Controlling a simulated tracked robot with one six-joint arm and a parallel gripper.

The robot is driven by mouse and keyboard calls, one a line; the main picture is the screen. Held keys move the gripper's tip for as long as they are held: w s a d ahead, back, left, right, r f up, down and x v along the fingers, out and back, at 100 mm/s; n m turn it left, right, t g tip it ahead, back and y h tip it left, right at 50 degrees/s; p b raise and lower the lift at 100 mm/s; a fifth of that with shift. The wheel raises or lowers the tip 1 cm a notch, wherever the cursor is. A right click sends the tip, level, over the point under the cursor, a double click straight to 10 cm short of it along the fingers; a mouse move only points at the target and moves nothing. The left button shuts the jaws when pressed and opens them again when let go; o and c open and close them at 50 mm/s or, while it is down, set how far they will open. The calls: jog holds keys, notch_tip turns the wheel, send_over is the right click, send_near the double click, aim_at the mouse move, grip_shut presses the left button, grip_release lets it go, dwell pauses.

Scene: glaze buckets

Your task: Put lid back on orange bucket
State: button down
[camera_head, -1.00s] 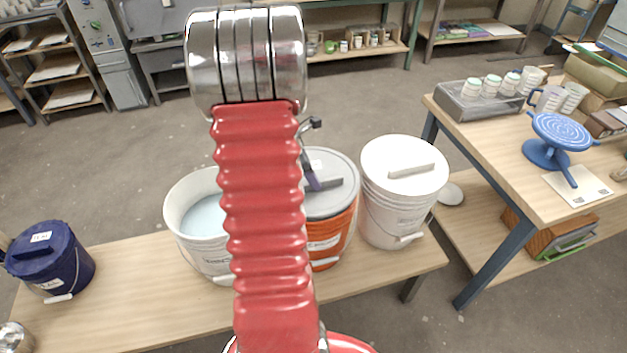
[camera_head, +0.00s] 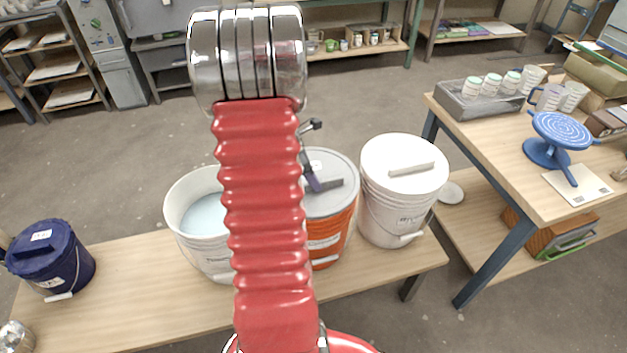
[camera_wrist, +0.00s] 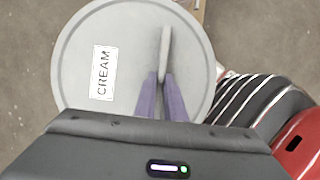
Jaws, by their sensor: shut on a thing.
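The orange bucket (camera_head: 330,238) stands on the low bench, partly hidden behind my red arm. A grey lid (camera_head: 335,205) sits at its top; whether it is fully seated I cannot tell. In the wrist view the grey lid (camera_wrist: 125,40) carries a label reading "CREAM" and a raised bar handle (camera_wrist: 165,48). My gripper (camera_wrist: 166,80) has its two purple fingers shut on that handle. In the head view my gripper (camera_head: 315,184) shows just right of my arm, over the lid.
An open white bucket (camera_head: 197,235) with pale liquid stands left of the orange one. A white lidded bucket (camera_head: 398,215) stands close on its right. A dark blue bucket (camera_head: 62,262) is at the bench's left end. A taller table (camera_head: 500,135) is at right.

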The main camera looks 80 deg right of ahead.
jog(key=shift+f, duration=0.45)
dwell(1.2)
jog(key=c, duration=1.3)
grip_release()
jog(key=shift+r, duration=0.1)
jog(key=shift+r, duration=3.4)
jog(key=shift+c, duration=0.4)
grip_shut()
